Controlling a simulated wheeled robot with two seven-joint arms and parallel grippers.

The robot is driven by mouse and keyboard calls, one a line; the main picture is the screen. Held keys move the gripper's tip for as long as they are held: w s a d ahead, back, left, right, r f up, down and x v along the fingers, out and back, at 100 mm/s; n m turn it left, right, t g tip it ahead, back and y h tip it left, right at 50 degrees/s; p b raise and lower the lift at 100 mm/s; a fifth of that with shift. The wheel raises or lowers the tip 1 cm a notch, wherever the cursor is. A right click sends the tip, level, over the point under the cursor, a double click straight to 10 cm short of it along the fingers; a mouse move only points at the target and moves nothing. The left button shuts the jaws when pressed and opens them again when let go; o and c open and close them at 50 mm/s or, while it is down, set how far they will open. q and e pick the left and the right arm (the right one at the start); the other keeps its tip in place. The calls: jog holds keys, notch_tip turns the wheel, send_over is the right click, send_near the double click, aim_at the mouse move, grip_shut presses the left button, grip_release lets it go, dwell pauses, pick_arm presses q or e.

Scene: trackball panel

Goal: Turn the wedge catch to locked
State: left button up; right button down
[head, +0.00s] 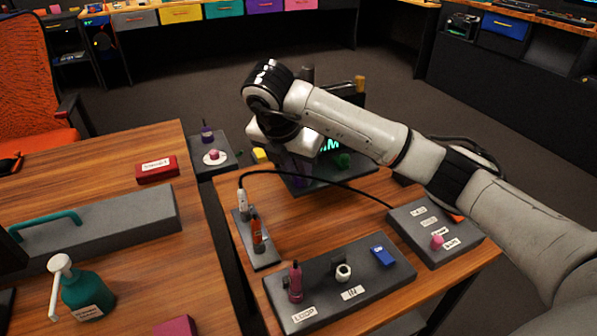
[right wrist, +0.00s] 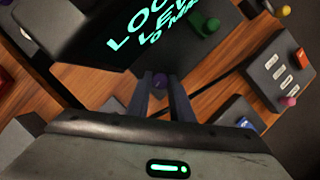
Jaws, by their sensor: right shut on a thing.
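The fingers sit on either side of the knob. In the head view my wrist hangs over the panel's left part and hides much of it; a bit of purple (head: 299,170) shows below. I cannot tell from these views whether this knob belongs to the wedge catch, nor how far it is turned. The dark screen (right wrist: 125,35) carries green lettering, partly cut off, beginning "LOC". A green knob (head: 343,160) stands right of the gripper. My left gripper is not in view.
A grey panel (head: 378,288) with a pink lever, white ring and blue switch lies in front. A labelled panel (head: 463,243) stands right; a black cable (head: 350,186) crosses the table. A smaller panel (head: 200,150) with a pink knob lies left.

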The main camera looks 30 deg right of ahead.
jog(key=shift+m, duration=0.6)
jog(key=c, duration=1.7)
grip_release()
jog(key=shift+o, duration=0.7)
jog(key=shift+a+r, duration=0.1)
jog(key=shift+r, duration=0.3)
jog(key=p+v, duration=0.3)
jog(key=v, duration=0.6)
jog(key=shift+a+r+p, duration=0.2)
jog(key=shift+r+p, duration=0.05)
jog(key=shift+p, duration=0.05)
